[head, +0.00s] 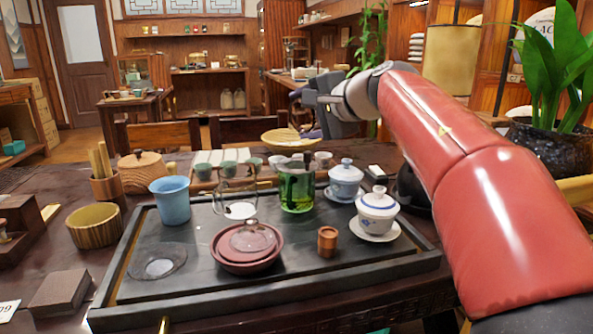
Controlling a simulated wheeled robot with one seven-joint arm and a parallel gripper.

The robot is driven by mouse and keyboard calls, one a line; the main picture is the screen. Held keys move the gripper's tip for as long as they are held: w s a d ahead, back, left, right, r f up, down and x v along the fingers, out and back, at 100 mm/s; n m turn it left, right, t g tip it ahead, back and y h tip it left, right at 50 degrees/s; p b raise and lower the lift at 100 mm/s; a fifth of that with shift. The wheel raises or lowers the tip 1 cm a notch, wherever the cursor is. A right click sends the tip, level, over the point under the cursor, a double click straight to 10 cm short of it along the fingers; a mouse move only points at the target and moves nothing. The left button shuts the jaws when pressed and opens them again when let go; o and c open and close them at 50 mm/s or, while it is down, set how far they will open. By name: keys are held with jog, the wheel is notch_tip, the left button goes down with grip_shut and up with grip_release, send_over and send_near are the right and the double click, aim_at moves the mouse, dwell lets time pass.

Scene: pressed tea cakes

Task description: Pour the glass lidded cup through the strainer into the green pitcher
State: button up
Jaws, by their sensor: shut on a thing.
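My gripper (318,100), dark grey, is raised above and behind the tea tray, over the far side of the green pitcher. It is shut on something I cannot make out. The green pitcher (297,190) is see-through and stands upright at the tray's back middle, with a dark piece at its top that may be the strainer. A clear glass vessel (222,196) stands left of it, around or before a white disc; I cannot tell whether it is the lidded cup. A clear saucer-like disc (160,264) lies empty at the tray's left.
The dark tea tray (345,262) also bears a red clay pot (246,246), a blue cup (171,200), a small copper-brown cup (327,241) and two white lidded cups (377,212) (346,180). A leafy plant (555,65) stands at right. The tray's front right is clear.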

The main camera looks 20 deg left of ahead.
jog(key=shift+w+d+r+m+g+y+p, duration=0.3)
jog(key=shift+w+d+r+m+g+p, duration=0.15)
jog(key=shift+m+p, duration=0.55)
jog(key=shift+w+d+f+m+b, duration=0.15)
jog(key=shift+w+f+b, duration=0.1)
jog(key=shift+f, duration=0.3)
jog(key=shift+w+f+m+b, duration=0.15)
jog(key=shift+f+b, duration=0.1)
jog(key=shift+f, duration=0.3)
